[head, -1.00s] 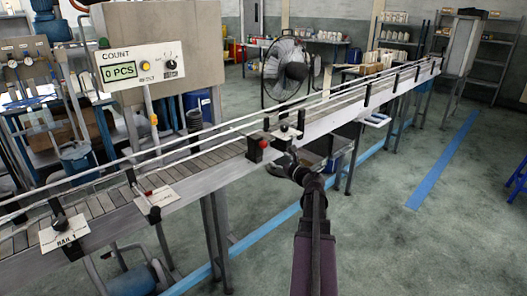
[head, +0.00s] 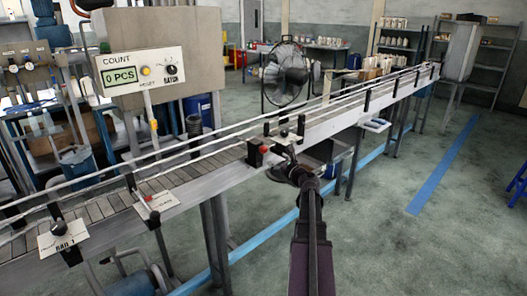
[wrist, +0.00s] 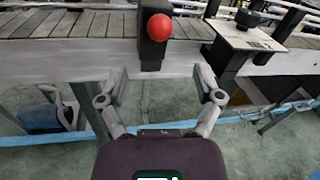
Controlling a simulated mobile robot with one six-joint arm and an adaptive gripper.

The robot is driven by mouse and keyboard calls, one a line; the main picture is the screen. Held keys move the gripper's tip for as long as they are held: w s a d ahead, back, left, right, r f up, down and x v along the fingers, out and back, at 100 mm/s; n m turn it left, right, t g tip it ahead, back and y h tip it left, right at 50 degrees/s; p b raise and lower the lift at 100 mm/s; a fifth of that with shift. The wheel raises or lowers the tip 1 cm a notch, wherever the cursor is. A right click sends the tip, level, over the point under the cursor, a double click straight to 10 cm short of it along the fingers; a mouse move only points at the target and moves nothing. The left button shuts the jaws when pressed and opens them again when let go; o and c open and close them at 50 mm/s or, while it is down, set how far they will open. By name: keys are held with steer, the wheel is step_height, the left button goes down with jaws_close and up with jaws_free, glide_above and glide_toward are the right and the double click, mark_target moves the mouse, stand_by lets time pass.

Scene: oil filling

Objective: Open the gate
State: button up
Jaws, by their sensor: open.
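A long conveyor (head: 205,165) crosses the view. On its near side rail is a black block (head: 254,155) with a red round knob (head: 264,149). In the wrist view the red knob (wrist: 160,26) sits on the front of the upright black block (wrist: 152,50). My gripper (wrist: 161,80) is open and empty, its two fingers apart just below and to either side of the block, not visibly touching it. In the head view my gripper (head: 287,160) is beside the rail, right of the red knob. I cannot tell which part is the gate.
A pale plate with a black knob (wrist: 248,18) is right of the block. A counter box (head: 143,75) reads 0 PCS. A plate with a red button (head: 155,200) and a RAIL 1 plate (head: 62,240) are along the left rail.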

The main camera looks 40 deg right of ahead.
mark_target(265, 152)
steer(key=w, duration=0.3)
steer(key=w+d, duration=0.1)
steer(key=w, duration=0.6)
steer(key=shift+d, duration=0.3)
steer(key=shift+c, duration=0.2)
jaws_close()
steer(key=shift+a, duration=0.15)
